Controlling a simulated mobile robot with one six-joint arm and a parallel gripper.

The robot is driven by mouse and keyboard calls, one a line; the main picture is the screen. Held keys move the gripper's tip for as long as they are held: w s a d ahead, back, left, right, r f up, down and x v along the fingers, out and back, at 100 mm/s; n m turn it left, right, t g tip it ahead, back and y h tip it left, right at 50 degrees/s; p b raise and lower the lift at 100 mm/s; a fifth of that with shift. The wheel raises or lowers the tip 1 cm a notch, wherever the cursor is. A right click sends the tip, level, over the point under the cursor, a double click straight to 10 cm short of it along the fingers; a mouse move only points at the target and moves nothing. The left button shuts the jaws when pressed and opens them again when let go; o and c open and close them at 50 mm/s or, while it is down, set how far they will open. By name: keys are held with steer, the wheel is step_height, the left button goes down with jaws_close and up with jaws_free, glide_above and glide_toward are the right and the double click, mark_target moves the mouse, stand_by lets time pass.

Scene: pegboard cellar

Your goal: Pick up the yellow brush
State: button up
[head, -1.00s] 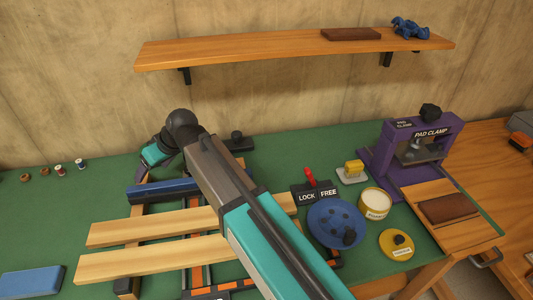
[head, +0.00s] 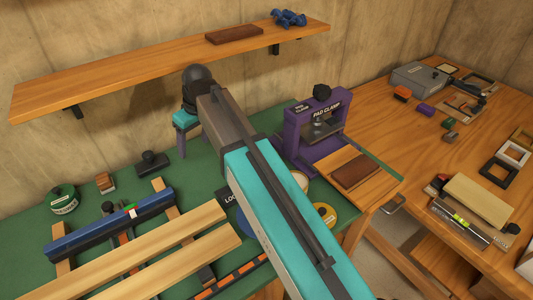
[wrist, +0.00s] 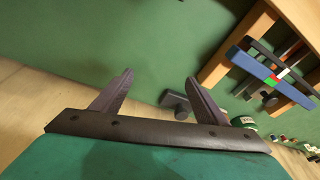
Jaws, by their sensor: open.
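The yellow brush is not visible in either current view; in the head view my arm crosses the part of the green bench near the purple pad clamp and covers what lies there. My gripper (head: 182,150) is over the green bench top, left of the pad clamp and just right of a black block. In the wrist view my gripper (wrist: 160,78) has its two dark fingers spread apart, with nothing between them but green bench surface and the black block beyond.
The purple pad clamp (head: 313,125) stands right of my arm. The black block (head: 152,163), a green-labelled tin (head: 63,199) and a blue bar (head: 110,224) lie to the left. A wooden shelf (head: 150,72) hangs above. A wooden bench (head: 400,135) with tools is at right.

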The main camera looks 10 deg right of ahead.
steer(key=d+r+m+h+p, duration=0.1)
steer(key=d+r, duration=0.1)
steer(key=d, duration=1)
steer(key=d+r+m+g+h+p, duration=0.1)
steer(key=d+r+m+p, duration=0.1)
steer(key=d, duration=1)
steer(key=shift+r+m+g, duration=0.3)
steer(key=shift+r, duration=0.1)
steer(key=shift+s+f, duration=0.1)
steer(key=shift+f, duration=0.05)
steer(key=shift+f+p, duration=0.7)
steer(key=shift+f, duration=3.5)
steer(key=shift+f, duration=0.15)
steer(key=shift+s+d+f+p, duration=0.1)
steer(key=shift+f+p, duration=0.25)
steer(key=shift+f, duration=0.25)
steer(key=shift+s+d+f+p, duration=0.1)
steer(key=shift+f+p, duration=0.25)
steer(key=shift+f, duration=1.5)
